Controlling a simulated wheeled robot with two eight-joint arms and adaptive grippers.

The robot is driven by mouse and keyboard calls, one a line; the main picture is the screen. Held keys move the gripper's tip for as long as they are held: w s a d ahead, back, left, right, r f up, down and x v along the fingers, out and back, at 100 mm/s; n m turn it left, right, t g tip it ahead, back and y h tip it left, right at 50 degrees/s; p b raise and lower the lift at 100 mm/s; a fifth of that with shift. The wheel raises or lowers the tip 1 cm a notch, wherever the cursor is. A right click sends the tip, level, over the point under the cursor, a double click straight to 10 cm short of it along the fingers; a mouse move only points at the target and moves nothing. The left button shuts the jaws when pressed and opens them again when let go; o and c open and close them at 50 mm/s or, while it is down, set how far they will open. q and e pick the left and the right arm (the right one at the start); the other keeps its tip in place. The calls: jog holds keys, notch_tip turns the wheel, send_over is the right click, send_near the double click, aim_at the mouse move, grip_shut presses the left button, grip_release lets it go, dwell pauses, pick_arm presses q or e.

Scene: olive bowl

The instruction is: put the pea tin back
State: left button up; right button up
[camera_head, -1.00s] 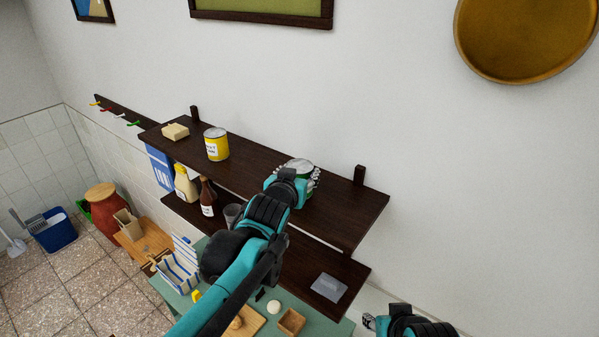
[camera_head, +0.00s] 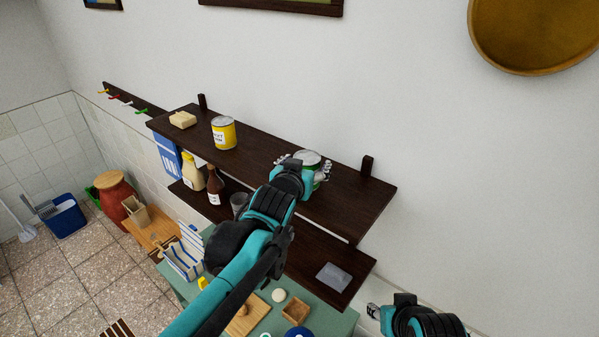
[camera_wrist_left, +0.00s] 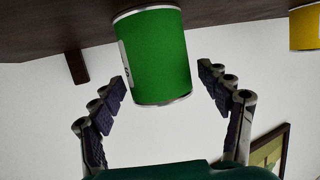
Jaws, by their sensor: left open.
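The green pea tin (camera_head: 309,156) stands upright on the upper dark shelf, toward its right part. It also shows in the left wrist view (camera_wrist_left: 160,58), upside down in that picture, with its base against the shelf. My left gripper (camera_head: 303,167) is open, with one finger on each side of the tin. In the left wrist view its fingers (camera_wrist_left: 163,84) stand clear of the tin, with a gap on both sides. My right gripper (camera_head: 373,312) is partly in view at the bottom right, away from the shelf; its jaws are too small to read.
A yellow tin (camera_head: 223,133) and a butter-coloured block (camera_head: 183,119) stand further left on the upper shelf (camera_head: 350,205). The lower shelf holds a brown bottle (camera_head: 214,184), a pale bottle (camera_head: 192,172) and a grey box (camera_head: 333,277). A wall bracket (camera_head: 367,166) rises right of the pea tin.

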pick_arm(q)
jog(key=v, duration=1.1)
jog(key=s+a+f+n+g+y, duration=0.1)
jog(key=s+a+f+g, duration=0.1)
jog(key=s+a+f, duration=0.3)
jog(key=s+a+f+n+g+y, duration=0.1)
jog(key=s+a+f, duration=0.4)
jog(key=f, duration=0.5)
jog(key=s+a+f+g+y, duration=0.1)
jog(key=s+a+f+g, duration=0.3)
jog(key=s+f, duration=0.3)
jog(key=shift+a+f+n+y+b, duration=0.3)
jog(key=shift+a+f+n+b, duration=0.1)
jog(key=shift+a+f, duration=0.1)
notch_tip(320, 180, down, 33)
jog(key=b, duration=3.3)
jog(key=shift+s+f, duration=0.1)
jog(key=shift+f, duration=0.05)
